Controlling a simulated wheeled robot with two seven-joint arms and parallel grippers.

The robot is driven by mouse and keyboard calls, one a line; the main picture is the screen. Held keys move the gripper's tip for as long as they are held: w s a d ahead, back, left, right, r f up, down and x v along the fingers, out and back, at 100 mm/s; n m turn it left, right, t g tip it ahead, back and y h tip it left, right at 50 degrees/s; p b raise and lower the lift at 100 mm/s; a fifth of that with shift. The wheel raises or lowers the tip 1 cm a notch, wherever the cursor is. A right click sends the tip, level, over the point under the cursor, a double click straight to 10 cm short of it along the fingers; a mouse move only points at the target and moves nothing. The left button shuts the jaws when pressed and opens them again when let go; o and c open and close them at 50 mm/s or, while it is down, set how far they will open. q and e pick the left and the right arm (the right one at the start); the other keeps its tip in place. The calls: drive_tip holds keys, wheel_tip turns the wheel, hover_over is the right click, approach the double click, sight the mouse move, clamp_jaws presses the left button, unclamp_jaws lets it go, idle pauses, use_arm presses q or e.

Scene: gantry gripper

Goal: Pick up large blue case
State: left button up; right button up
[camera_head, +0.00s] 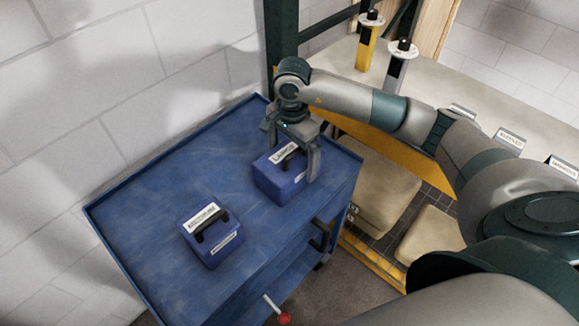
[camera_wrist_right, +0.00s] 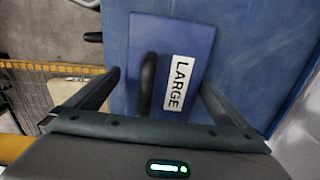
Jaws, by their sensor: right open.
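The large blue case (camera_head: 272,181), with a white label and a dark handle on top, stands on the blue cart top near its right edge. In the right wrist view the case (camera_wrist_right: 198,50) shows its label reading LARGE, and its handle. My right gripper (camera_head: 292,160) is open above and around the case, one finger at its far left side and one at its right. In the wrist view the fingers reach toward both sides of the case; I cannot tell if they touch it. My left gripper is not in view.
A second blue case (camera_head: 209,236) with a handle stands on the cart (camera_head: 150,185) nearer the front left. A white wall borders the cart's left. A beige table (camera_head: 437,85) with posts and label signs stands at the right, above a yellow frame.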

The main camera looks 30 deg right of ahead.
sight(289, 166)
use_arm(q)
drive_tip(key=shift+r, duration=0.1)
use_arm(e)
drive_tip(key=shift+f, duration=0.2)
drive_tip(key=shift+w+a+f+p, duration=0.1)
drive_tip(key=shift+a+f+p, duration=0.05)
drive_tip(key=shift+f+p, duration=0.45)
wheel_tip(289, 166, down, 2)
drive_tip(key=shift+a+f+p, duration=0.15)
drive_tip(key=shift+p, duration=0.5)
drive_tip(key=shift+f, duration=0.55)
drive_tip(key=shift+w+f, duration=0.1)
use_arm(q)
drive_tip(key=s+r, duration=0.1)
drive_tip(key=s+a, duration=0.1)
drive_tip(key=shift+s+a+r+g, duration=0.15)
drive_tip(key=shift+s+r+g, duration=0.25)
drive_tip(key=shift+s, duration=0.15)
use_arm(e)
drive_tip(key=shift+c, duration=0.6)
